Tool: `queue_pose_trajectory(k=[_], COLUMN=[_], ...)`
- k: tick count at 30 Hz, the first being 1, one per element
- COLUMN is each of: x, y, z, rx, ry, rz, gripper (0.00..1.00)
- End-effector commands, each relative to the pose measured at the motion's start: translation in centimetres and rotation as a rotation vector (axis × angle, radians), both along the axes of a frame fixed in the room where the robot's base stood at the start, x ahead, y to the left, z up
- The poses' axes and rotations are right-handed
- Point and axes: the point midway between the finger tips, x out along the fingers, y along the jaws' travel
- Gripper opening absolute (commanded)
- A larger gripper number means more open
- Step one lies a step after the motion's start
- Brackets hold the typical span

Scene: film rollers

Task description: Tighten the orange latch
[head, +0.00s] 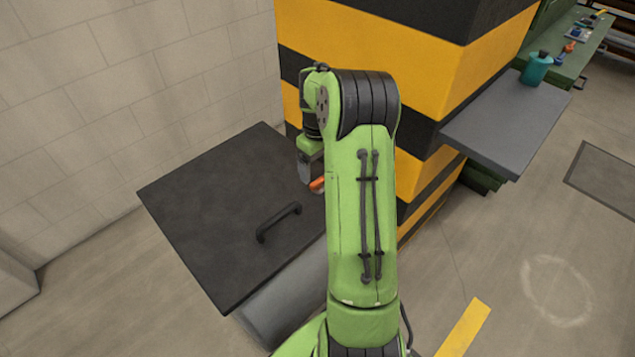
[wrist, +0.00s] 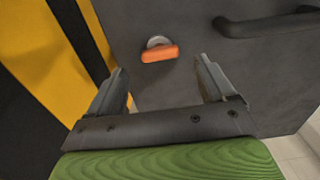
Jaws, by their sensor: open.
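The orange latch (wrist: 160,54) sits on a round grey mount on the dark panel (wrist: 185,85) in the wrist view. Its bar lies nearly level in that picture. In the head view the orange latch (head: 317,184) shows only in part, next to my arm, near the panel's edge by the striped pillar. My gripper (wrist: 160,80) is open and empty. Its two fingers point toward the latch, which lies beyond the fingertips, between their lines and apart from them. In the head view my gripper (head: 308,172) is close above the latch, partly hidden by my arm.
A black handle (head: 279,222) stands up from the dark panel, left of the latch in the head view. The yellow and black striped pillar (head: 430,90) rises right behind the panel.

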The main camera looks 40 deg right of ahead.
Motion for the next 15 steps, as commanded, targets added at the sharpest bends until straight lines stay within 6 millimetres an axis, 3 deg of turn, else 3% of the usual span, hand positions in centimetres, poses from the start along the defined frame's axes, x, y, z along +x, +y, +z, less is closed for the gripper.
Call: queue_pose_trajectory(k=[1,6,15], x=[-0.1,0.0,0.0], y=[0.0,0.0,0.0], z=[-1.6,-4.2,-4.7], rx=[0.003,0.001,-0.001], ry=[0.003,0.001,0.0], rz=[-0.001,-0.001,0.0], gripper=[0.83,0.83,0.83])
